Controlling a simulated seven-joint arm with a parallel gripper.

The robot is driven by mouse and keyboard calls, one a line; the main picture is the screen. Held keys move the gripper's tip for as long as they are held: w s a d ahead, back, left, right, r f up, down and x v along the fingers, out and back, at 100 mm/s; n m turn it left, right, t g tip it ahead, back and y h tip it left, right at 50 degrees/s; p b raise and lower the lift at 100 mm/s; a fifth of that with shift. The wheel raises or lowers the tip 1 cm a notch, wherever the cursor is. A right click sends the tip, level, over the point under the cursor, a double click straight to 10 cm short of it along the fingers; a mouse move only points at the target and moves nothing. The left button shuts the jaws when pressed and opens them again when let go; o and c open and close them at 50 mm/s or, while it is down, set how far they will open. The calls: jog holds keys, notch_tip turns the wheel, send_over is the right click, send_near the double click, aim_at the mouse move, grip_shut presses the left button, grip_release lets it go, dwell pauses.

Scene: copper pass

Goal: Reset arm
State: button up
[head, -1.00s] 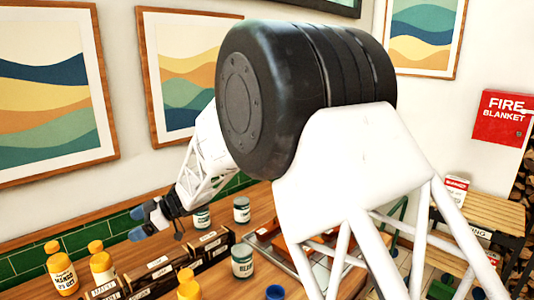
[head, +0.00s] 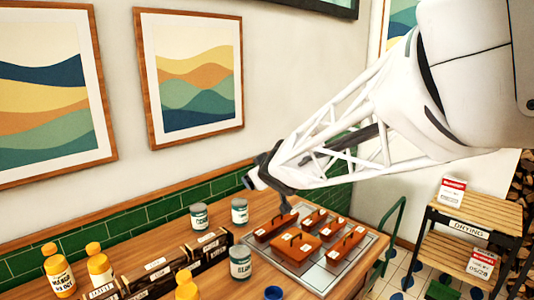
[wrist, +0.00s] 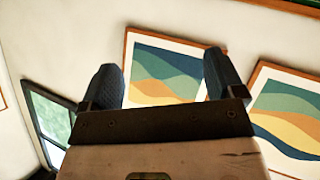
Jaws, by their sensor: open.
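My gripper (wrist: 162,80) is open and empty in the wrist view, with its two dark fingers apart and the wall behind them. In the head view my arm reaches in from the upper right. Its dark end hangs above the back of the wooden counter (head: 155,228), near the tiled wall strip. The end lies above and to the left of a grey tray (head: 300,281) that holds several orange-brown blocks with dark handles (head: 298,246). The fingertips are hard to make out in the head view.
Two cans (head: 199,215) (head: 240,211) stand behind a third can (head: 241,263). Several yellow bottles (head: 99,266) and a dark labelled rack (head: 205,252) occupy the counter's left. A wooden drying shelf (head: 484,218) stands right. Framed pictures (head: 188,80) hang on the wall.

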jog(key=s+d+f+m+g+h, duration=0.1)
jog(key=s+d+m+g+h, duration=0.15)
jog(key=s+d, duration=0.65)
jog(key=s+d+f+m+g+h, duration=0.1)
jog(key=s+d+f+m+h, duration=0.2)
jog(key=s+d, duration=0.55)
jog(key=s+d+f+m+g, duration=0.1)
jog(key=s+f+g, duration=0.1)
jog(key=s, duration=0.8)
jog(key=s+d+f+m+g+y, duration=0.1)
jog(key=s+f+m+g, duration=0.1)
jog(key=s, duration=0.8)
jog(key=shift+d+f+g, duration=0.15)
jog(key=shift+d+g, duration=0.15)
jog(key=shift+g, duration=0.55)
jog(key=shift+o, duration=0.3)
jog(key=shift+m, duration=0.25)
